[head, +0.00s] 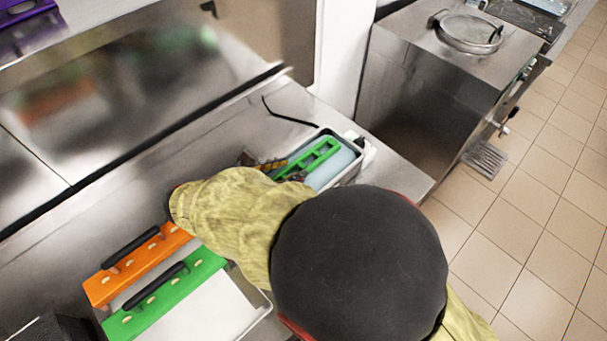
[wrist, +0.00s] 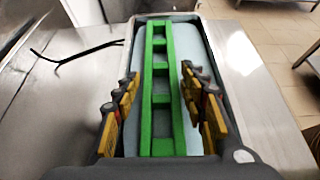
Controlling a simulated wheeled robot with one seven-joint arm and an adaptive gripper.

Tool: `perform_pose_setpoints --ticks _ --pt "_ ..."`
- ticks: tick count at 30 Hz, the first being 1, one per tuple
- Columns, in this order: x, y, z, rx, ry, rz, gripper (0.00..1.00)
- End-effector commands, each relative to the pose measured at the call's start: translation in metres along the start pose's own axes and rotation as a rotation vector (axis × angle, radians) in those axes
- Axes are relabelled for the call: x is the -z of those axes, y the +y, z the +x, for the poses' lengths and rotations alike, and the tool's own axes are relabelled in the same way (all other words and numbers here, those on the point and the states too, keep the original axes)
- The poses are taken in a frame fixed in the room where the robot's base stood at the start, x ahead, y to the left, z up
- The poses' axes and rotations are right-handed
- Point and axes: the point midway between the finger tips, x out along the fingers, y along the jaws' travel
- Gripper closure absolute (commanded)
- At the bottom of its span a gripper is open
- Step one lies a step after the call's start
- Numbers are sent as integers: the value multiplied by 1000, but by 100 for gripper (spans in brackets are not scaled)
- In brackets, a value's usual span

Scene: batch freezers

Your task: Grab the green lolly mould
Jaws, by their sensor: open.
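A green ladder-like frame (wrist: 161,100), which I take for the green lolly mould, lies lengthwise in a metal tub (wrist: 208,17) with pale blue contents. In the head view the frame (head: 318,155) shows partly, its near end hidden by my arm. My gripper (wrist: 158,88) is open, its yellow-and-grey fingers on either side of the frame in the wrist view. I cannot tell whether they touch it. In the head view my gripper (head: 275,170) is partly hidden by my own sleeve-covered arm.
A black cable (head: 287,117) lies behind the tub. A steel machine (head: 430,80) stands to the right, with tiled floor beyond.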

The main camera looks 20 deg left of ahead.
Motion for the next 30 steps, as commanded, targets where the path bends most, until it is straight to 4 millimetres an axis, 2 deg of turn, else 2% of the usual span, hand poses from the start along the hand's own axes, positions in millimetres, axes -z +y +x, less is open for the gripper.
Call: perform_pose_setpoints --ticks 5,15,22,30 --pt "-1 0 9 0 0 1 58" --pt "-4 -1 53 1 1 2 58" --pt "-6 0 54 -1 0 1 58" --pt "-6 0 54 0 1 1 72"
